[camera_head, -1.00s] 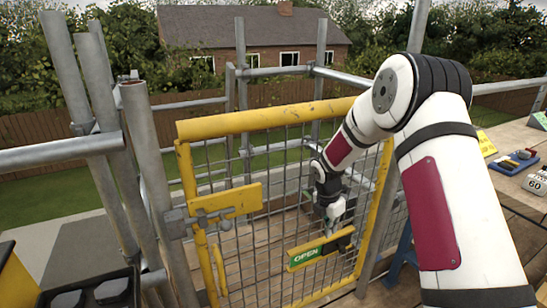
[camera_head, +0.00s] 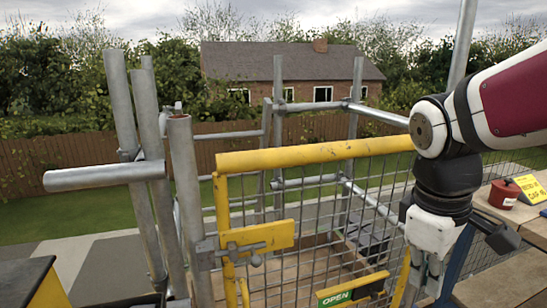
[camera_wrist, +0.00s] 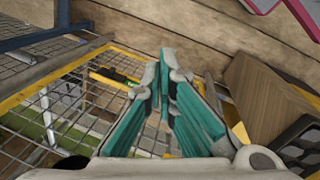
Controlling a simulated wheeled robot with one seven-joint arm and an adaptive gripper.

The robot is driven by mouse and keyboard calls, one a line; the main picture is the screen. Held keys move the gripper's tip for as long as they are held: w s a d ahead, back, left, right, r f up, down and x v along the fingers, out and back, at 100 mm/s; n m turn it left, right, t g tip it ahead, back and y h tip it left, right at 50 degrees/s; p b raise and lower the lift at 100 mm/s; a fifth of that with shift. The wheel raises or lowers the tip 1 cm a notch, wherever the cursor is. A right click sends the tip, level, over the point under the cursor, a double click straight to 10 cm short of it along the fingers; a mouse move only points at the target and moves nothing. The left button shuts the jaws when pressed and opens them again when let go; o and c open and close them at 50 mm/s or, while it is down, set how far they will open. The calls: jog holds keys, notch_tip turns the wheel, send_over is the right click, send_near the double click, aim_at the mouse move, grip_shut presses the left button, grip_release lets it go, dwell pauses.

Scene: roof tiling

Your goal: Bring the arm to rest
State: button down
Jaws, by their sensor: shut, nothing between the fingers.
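My arm comes in from the right edge of the head view and bends down at a dark elbow. My gripper (camera_head: 422,280) hangs at the lower right, in front of the right side of the yellow mesh gate in that picture. In the wrist view, my gripper (camera_wrist: 162,68) shows its teal finger pads drawn together at the tips, with nothing held. The yellow-framed mesh gate (camera_head: 315,155) stands in front of me, with a green OPEN sign (camera_head: 336,298) low on it. Whether my gripper touches the gate cannot be told.
Scaffold poles (camera_head: 186,200) stand left of the gate. In the wrist view, a wooden block (camera_wrist: 262,100) lies right of the fingers. Boards lie behind the mesh.

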jog(key=s+a+m+y, duration=0.3)
jog(key=s+m, duration=0.5)
jog(key=s, duration=0.9)
notch_tip(320, 180, up, 19)
jog(key=t+h+p, duration=0.1)
jog(key=t+p, duration=0.2)
jog(key=p, duration=1.4)
jog(key=shift+a+f+n, duration=0.2)
jog(key=shift+a+n, duration=0.1)
jog(key=shift+a, duration=0.05)
jog(key=shift+w, duration=0.1)
